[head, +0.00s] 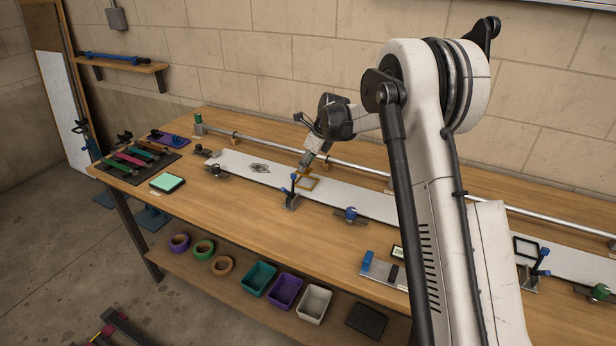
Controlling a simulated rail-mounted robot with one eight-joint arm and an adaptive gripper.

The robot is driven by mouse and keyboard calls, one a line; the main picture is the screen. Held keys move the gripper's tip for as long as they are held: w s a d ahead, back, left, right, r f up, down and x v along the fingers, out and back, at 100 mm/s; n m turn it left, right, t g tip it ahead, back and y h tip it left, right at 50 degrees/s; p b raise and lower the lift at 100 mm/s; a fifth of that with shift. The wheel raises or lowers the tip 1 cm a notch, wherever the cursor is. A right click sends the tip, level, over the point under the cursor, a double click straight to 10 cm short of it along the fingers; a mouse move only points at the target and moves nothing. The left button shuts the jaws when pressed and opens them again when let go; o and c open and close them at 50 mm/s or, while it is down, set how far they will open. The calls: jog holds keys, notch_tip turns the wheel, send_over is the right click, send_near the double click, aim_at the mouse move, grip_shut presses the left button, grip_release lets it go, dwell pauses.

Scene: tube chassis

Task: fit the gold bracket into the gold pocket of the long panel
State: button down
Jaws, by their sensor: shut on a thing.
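The long white panel (351,199) lies along the wooden workbench. A gold outlined pocket (316,184) shows on it, just right of my gripper. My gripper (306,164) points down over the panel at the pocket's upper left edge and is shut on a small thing. A bit of gold (302,173) shows just under the fingertips, which looks like the gold bracket. It is too small to tell whether the bracket is over the pocket, touching it or partly in it.
A blue-handled clamp (292,190) stands close in front of the pocket, and a blue knob (351,213) sits to its right. A metal rail (275,139) runs behind the panel. Colored tools lie on a dark mat (121,177) at left. Bins (314,303) stand on the lower shelf.

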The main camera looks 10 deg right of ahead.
aim_at(310, 172)
jog(key=shift+s+d+f, duration=0.2)
jog(key=shift+d+f, duration=0.15)
jog(key=shift+f, duration=1.95)
jog(key=shift+f, duration=0.1)
jog(key=c, duration=1.5)
grip_release()
